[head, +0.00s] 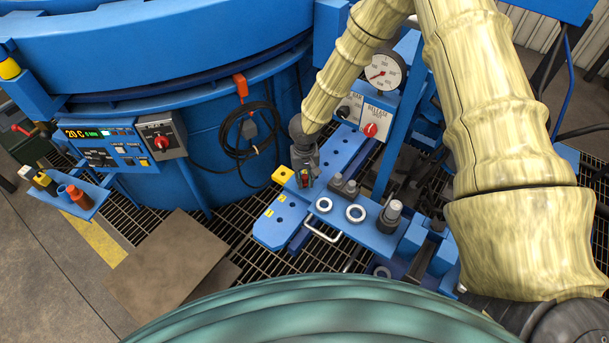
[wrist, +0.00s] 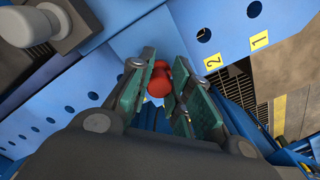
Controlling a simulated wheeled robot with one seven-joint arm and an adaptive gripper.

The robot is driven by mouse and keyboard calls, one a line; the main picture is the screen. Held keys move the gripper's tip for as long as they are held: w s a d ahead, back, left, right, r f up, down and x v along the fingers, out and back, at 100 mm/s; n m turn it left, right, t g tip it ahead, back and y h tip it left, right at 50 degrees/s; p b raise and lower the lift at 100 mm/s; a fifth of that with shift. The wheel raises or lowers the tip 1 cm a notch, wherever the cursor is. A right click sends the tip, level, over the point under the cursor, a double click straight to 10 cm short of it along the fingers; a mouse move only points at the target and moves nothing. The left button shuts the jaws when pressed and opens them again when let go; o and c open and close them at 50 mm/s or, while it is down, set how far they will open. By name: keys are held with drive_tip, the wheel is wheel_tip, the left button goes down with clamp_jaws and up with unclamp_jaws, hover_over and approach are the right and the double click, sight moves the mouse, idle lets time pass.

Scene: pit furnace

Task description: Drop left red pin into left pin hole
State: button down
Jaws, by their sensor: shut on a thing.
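My gripper (head: 305,176) is at the blue plate in the middle of the head view. In the wrist view its two teal-padded fingers (wrist: 160,85) are closed around a red pin (wrist: 160,80), whose rounded top shows between them. In the head view only a small red bit of the pin (head: 304,181) shows. Holes in the blue plate include one beside the yellow "2" label (wrist: 205,36) and one near the "1" label (wrist: 254,9). The pin's lower end is hidden, so I cannot tell whether it is over or in a hole.
A release panel with a red knob (head: 370,130) stands behind. A coiled cable (head: 245,130) hangs on the furnace.

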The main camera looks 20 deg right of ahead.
idle(0.4)
drive_tip(key=c, duration=1.2)
unclamp_jaws()
drive_tip(key=shift+c, duration=0.2)
wheel_tip(320, 180, up, 12)
